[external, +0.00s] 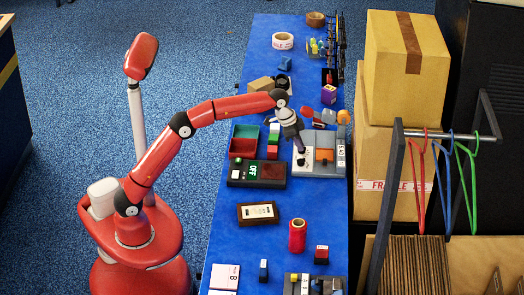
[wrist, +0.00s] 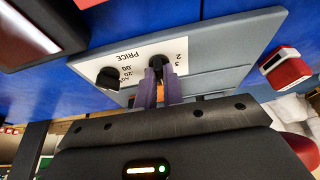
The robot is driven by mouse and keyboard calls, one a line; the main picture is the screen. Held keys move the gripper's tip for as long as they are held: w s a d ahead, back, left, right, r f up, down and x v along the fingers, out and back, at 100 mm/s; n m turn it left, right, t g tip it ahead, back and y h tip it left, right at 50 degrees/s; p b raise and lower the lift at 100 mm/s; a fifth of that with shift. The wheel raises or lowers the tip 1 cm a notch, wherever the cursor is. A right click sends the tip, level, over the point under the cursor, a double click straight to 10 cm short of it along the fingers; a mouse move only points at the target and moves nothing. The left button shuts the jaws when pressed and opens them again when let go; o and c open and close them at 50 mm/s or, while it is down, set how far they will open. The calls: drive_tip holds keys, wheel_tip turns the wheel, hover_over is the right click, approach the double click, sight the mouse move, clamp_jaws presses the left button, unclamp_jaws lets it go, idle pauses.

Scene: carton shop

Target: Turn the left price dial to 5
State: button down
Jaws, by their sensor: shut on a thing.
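In the wrist view, the price panel (wrist: 200,58) is grey, with a white plate (wrist: 130,62) whose word PRICE reads upside down. It carries two black dials. My gripper (wrist: 160,88) has its purple fingers shut on one dial (wrist: 159,62), the picture's right one, which is the left one when the word is read upright. The figures 2 and 3 show beside it; its pointer is hidden. The other dial (wrist: 108,77) stands free beside small figures. In the external view, my gripper (external: 299,148) reaches down to the grey panel (external: 335,170).
A black box with a green display (external: 253,170) stands left of the panel. Green and red trays (external: 243,148) and blocks (external: 273,140) stand close by. A red spool (external: 297,235) and a framed card (external: 258,213) are nearer the front.

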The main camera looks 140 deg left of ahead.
drive_tip(key=c, duration=1.5)
unclamp_jaws()
drive_tip(key=v, duration=0.7)
drive_tip(key=shift+s+r, duration=0.1)
drive_tip(key=shift+r, duration=0.25)
